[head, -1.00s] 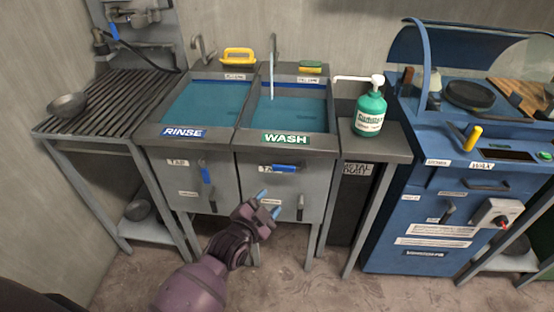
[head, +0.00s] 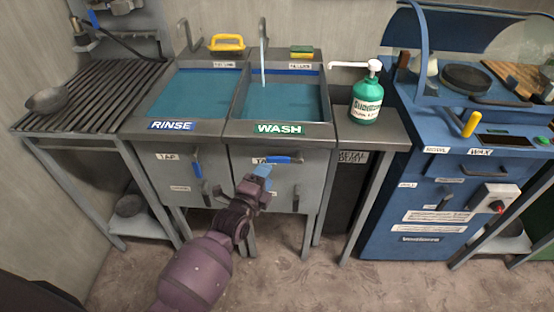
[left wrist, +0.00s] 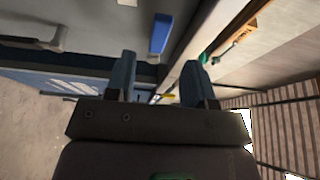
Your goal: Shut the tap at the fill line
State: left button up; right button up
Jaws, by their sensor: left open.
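The wash sink (head: 328,125) holds blue-green water (head: 290,103), and a thin stream runs from its faucet (head: 262,40). The wash tap lever (head: 285,160) has a blue handle lying sideways on the sink front. My left gripper (head: 262,171) is open just below and left of that handle. In the left wrist view, a blue handle (left wrist: 160,33) shows ahead of my open left gripper (left wrist: 160,68), apart from the fingers. My right gripper is out of view.
The rinse sink (head: 137,126) stands at left, its blue tap handle (head: 197,168) hanging down. A grey drain lever (head: 296,198) hangs below the wash tap. A green soap pump (head: 366,100) stands at right, beside a blue wax machine (head: 420,190).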

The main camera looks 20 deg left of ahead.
aim_at(275, 161)
pick_arm(q)
jog(key=w, duration=0.4)
jog(key=w+b, duration=0.1)
jog(key=w, duration=0.1)
jog(key=shift+d+f, duration=0.1)
jog(key=shift+d, duration=0.25)
jog(key=shift+w, duration=0.8)
grip_shut()
